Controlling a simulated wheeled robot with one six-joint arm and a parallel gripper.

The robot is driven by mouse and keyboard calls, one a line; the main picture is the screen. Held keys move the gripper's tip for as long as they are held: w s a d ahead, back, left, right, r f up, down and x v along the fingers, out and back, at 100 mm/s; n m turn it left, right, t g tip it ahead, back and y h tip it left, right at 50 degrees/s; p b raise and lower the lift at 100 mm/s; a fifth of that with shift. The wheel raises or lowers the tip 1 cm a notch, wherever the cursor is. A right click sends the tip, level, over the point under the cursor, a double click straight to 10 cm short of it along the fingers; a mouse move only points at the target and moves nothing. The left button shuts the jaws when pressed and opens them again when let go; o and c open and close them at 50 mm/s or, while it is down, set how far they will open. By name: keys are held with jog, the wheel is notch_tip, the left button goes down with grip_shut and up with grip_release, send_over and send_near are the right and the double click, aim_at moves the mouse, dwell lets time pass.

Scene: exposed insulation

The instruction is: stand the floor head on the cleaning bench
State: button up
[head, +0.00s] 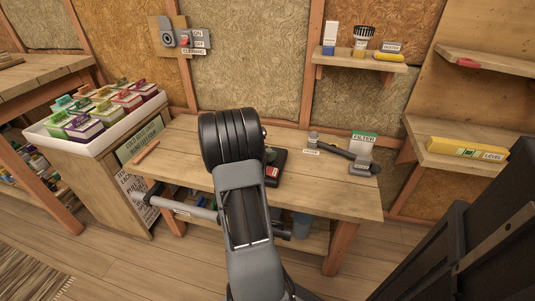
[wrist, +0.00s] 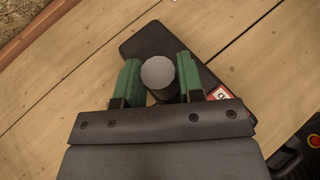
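The floor head is a dark, flat piece with a red-and-white label and an upright round neck with a grey top. In the head view its base (head: 278,167) shows on the cleaning bench (head: 335,200), partly hidden behind my arm. In the wrist view the neck (wrist: 158,73) stands between the green fingers of my gripper (wrist: 159,80), which sit close against both sides of it. The base (wrist: 215,85) spreads out under the fingers over the planks. I cannot tell whether it rests fully on the bench top. In the head view only a bit of green finger (head: 270,153) shows.
A white tray (head: 95,142) holds several colourful boxes.

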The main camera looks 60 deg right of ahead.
jog(key=o, duration=0.4)
jog(key=shift+r, duration=0.2)
jog(key=shift+w+a+r+p, duration=0.1)
jog(key=shift+a+r+p, duration=0.05)
jog(key=shift+a+p, duration=0.15)
jog(key=a+r+m+t+y+p, duration=0.1)
jog(key=a+r+m+t+y, duration=0.1)
jog(key=a, duration=1.2)
jog(key=s+a+r+m+t+y+p, duration=0.1)
jog(key=a+r+m+y, duration=0.3)
jog(key=a, duration=1)
jog(key=a+r+m+t+y+p, duration=0.1)
jog(key=a+m+y, duration=0.6)
jog(key=a, duration=0.7)
jog(key=shift+s+a+r+m+t, duration=0.15)
jog(key=shift+r+m+t, duration=0.3)
jog(key=shift+t, duration=0.2)
jog(key=shift+s+a+r+m+t, duration=0.1)
jog(key=shift+a+r+m+t, duration=0.05)
jog(key=shift+r+m+t, duration=0.4)
